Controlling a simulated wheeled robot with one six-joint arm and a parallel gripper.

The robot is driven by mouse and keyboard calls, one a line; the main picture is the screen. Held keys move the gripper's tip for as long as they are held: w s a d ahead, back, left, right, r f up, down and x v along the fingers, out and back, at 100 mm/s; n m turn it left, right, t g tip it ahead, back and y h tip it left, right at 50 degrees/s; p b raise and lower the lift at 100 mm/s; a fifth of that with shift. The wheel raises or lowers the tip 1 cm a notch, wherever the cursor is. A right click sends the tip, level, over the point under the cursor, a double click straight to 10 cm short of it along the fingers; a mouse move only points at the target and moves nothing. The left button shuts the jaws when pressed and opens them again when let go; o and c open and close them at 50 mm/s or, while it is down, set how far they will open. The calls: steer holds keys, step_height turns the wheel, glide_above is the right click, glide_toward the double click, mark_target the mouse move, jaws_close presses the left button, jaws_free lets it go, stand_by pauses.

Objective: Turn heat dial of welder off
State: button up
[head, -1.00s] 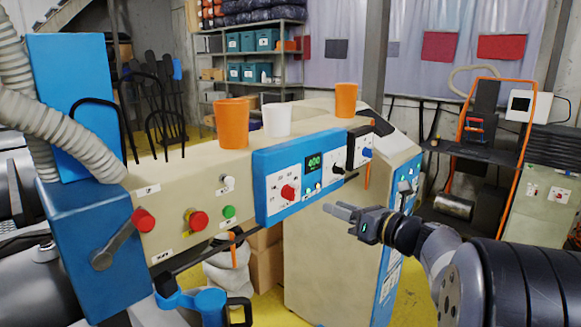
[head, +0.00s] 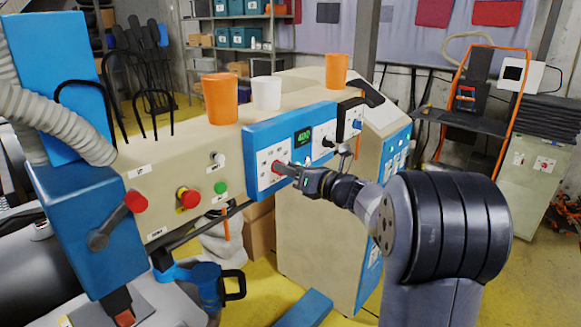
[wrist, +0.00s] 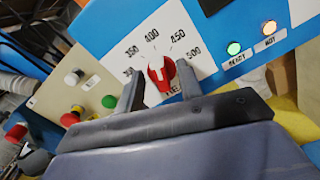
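The heat dial (wrist: 160,74) is a red knob with a white mark, on a white plate with numbers from about 350 to 500. It sits on the blue control box of the welder (head: 250,158). My gripper (head: 284,168) is at the dial. In the wrist view my gripper (wrist: 158,80) has one finger on each side of the knob, with narrow gaps showing. Contact is unclear. A green display (head: 302,138) above and right of the dial seems to read 400. My gripper partly hides the dial in the head view.
Orange cups (head: 220,98) and a white cup (head: 266,93) stand on top.

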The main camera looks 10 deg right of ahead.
jaws_close()
stand_by(0.3)
steer(key=shift+f+n+b, duration=0.15)
steer(key=shift+n+b, duration=0.25)
steer(key=shift+b, duration=0.25)
steer(key=shift+s+a+f+n+b, duration=0.1)
steer(key=shift+a+f+n+b, duration=0.05)
steer(key=shift+n+b, duration=3.85)
steer(key=shift+s+a+f+n+b, duration=0.1)
steer(key=shift+s+a+n+b, duration=0.05)
steer(key=shift+n+b, duration=3.85)
steer(key=shift+s+a+f+n+b, duration=0.1)
steer(key=shift+a+f+n+b, duration=0.05)
steer(key=shift+n+b, duration=3.85)
steer(key=shift+m+b, duration=0.3)
steer(key=shift+b, duration=0.25)
